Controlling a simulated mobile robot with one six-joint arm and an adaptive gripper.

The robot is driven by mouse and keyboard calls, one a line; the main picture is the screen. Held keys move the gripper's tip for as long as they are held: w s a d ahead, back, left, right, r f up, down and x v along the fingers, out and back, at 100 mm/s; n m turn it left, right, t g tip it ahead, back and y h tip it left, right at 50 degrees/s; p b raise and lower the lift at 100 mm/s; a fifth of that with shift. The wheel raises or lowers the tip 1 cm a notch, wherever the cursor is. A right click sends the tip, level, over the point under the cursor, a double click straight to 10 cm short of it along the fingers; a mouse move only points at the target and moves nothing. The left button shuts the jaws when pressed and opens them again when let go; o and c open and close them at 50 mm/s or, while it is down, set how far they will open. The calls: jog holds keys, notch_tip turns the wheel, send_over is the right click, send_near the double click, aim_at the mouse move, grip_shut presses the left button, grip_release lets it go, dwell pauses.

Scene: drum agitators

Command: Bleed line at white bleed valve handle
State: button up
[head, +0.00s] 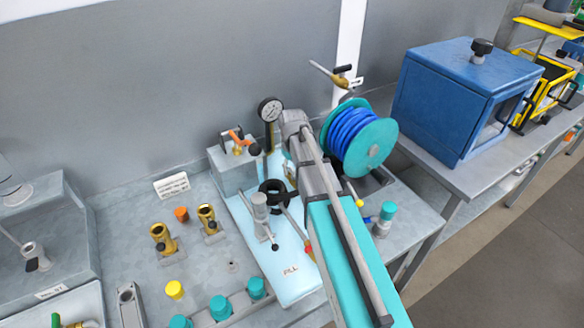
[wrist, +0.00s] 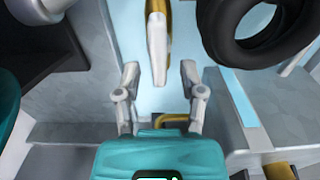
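A white handle (wrist: 157,48) on a brass-coloured stem stands upright in the wrist view, just beyond my gripper (wrist: 159,78). I take it to be the bleed valve handle. My gripper is open, with one finger on each side of the handle's line. The handle's near end is about level with the fingertips, and no contact shows. The fingers hold nothing. In the head view my arm covers this spot, and I cannot make out the handle or the fingers there.
A black ring (wrist: 262,30) lies close to the right of the handle; it also shows in the head view (head: 273,192). A gauge (head: 270,110), an orange-handled valve (head: 240,143) and a blue hose reel (head: 362,142) stand nearby. Brass fittings (head: 163,240) sit at left.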

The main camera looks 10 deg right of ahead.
jog(key=shift+m, duration=0.4)
